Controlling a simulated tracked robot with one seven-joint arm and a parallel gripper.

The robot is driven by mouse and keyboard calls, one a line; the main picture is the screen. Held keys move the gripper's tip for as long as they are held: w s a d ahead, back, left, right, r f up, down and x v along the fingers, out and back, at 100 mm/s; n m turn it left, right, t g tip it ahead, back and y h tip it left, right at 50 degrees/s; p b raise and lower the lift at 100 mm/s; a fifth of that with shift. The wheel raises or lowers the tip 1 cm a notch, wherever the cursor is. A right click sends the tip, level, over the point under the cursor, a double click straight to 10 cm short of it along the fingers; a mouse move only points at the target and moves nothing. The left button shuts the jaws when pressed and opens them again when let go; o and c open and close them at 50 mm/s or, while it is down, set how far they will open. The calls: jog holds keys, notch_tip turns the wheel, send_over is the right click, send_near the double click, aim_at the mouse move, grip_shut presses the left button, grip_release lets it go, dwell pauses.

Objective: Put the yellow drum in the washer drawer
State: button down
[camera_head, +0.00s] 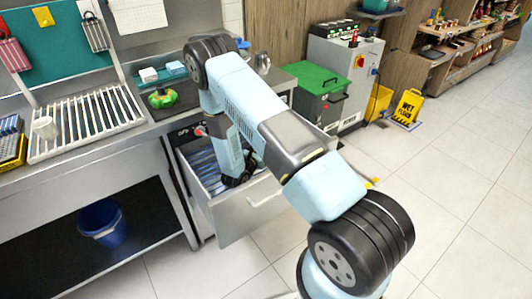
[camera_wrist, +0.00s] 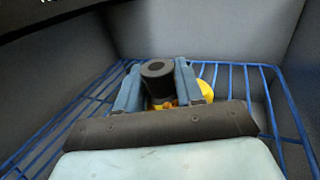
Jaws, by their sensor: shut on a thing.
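The washer drawer (camera_head: 253,212) stands pulled open below the counter, and my arm reaches down into it. My gripper (camera_head: 236,181) is inside the drawer, low near its right side. In the wrist view my gripper (camera_wrist: 158,84) has its two blue fingers shut around a dark, hollow-ended cylinder. Yellow parts of the yellow drum (camera_wrist: 206,91) show beside and below that cylinder, which looks like its hub. The fingers hide most of the drum. The blue wire rack (camera_wrist: 262,90) lies around and below it; I cannot tell whether the drum touches it. The drum is hidden in the head view.
Grey drawer walls (camera_wrist: 295,50) stand close around my gripper. A slatted drainer (camera_head: 88,120) and a green-and-black juicer part (camera_head: 161,98) are on the counter. A green-lidded box (camera_head: 317,82) stands behind the drawer. Open tiled floor lies to the right.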

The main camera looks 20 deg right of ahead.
notch_tip(320, 180, down, 3)
dwell(0.3)
jog(key=c, duration=0.7)
grip_release()
